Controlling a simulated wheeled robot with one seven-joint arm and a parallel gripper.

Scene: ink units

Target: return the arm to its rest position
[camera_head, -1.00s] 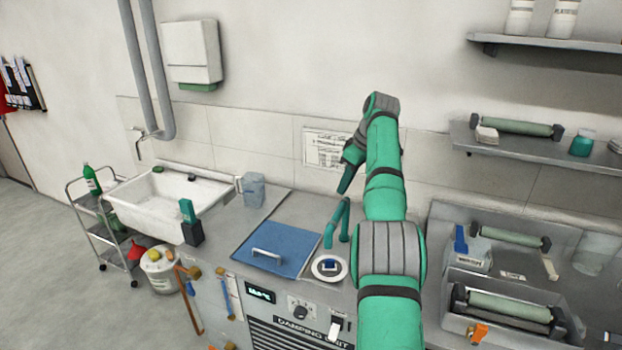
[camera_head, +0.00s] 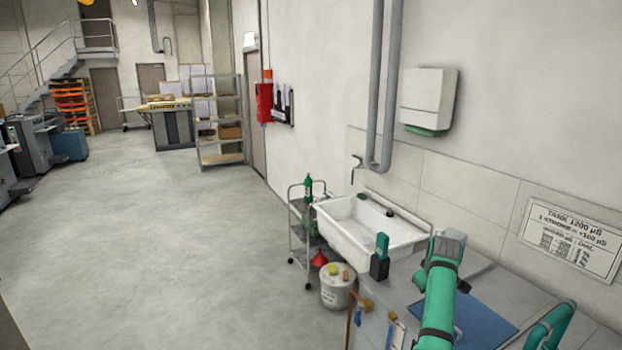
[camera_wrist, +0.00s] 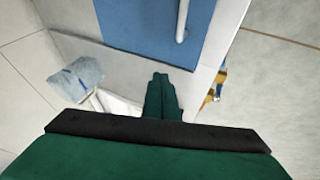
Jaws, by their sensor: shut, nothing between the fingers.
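My green arm (camera_head: 440,300) reaches up from the lower edge of the head view, over the counter. Its hand end and fingers do not show there. In the wrist view my gripper (camera_wrist: 160,76) has its two dark green fingers together, with nothing between them. The fingers point toward the counter beside a blue lid (camera_wrist: 145,25) with a pale bar handle (camera_wrist: 181,20). They do not appear to touch anything. The blue lid also shows in the head view (camera_head: 485,325), partly behind my arm.
A wheeled cart (camera_head: 297,225) and a white bucket (camera_head: 338,287) stand on the floor. A green pipe (camera_head: 553,325) rises at the lower right. Open floor lies left.

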